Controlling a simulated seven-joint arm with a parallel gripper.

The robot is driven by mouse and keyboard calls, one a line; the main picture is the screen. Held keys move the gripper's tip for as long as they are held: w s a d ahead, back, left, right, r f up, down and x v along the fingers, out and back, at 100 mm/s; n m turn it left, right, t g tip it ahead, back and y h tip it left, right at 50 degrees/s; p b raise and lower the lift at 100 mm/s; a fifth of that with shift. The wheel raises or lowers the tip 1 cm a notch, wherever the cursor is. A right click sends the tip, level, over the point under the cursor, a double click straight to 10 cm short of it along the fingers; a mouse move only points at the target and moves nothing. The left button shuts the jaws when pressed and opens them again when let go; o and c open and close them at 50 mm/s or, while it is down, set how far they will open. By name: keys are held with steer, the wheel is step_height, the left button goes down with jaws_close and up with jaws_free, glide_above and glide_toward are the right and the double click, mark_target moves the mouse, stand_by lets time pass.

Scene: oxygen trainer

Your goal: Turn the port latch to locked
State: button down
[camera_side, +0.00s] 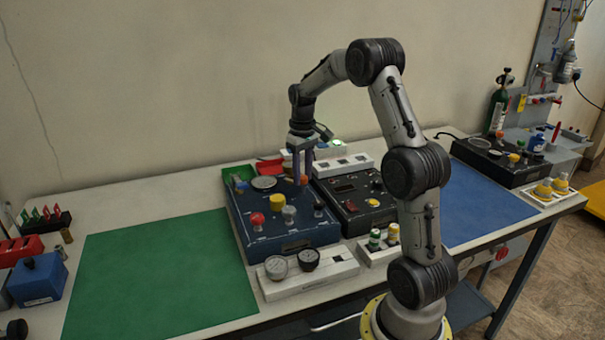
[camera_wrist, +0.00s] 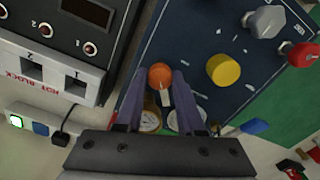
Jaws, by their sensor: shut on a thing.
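The dark blue trainer panel (camera_side: 243,218) stands on the bench in the side view; its face also shows in the wrist view (camera_wrist: 205,50). An orange round part (camera_side: 304,180), which looks like the port latch, sits near the panel's back right corner. In the wrist view, the orange part (camera_wrist: 160,76) has a short pale lever (camera_wrist: 165,98) beside it. My gripper (camera_side: 300,172) reaches straight down over it. In the wrist view, my gripper (camera_wrist: 165,88) has its purple fingers closed on either side of the latch. The fingers partly hide it, and its lock marking is unreadable.
A yellow knob (camera_wrist: 223,70), a grey knob (camera_wrist: 267,21) and a red knob (camera_wrist: 301,53) stand close by on the panel. Two round gauges (camera_wrist: 151,118) lie behind the fingers. A black instrument box (camera_side: 345,198) adjoins the panel. The green mat (camera_side: 160,275) is clear.

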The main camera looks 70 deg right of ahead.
mark_target(302, 177)
steer(key=m, duration=0.5)
steer(key=shift+r, duration=0.1)
steer(key=shift+m, duration=0.4)
steer(key=c, duration=0.5)
jaws_free()
step_height(302, 177, up, 14)
steer(key=shift+f, duration=0.15)
stand_by(0.5)
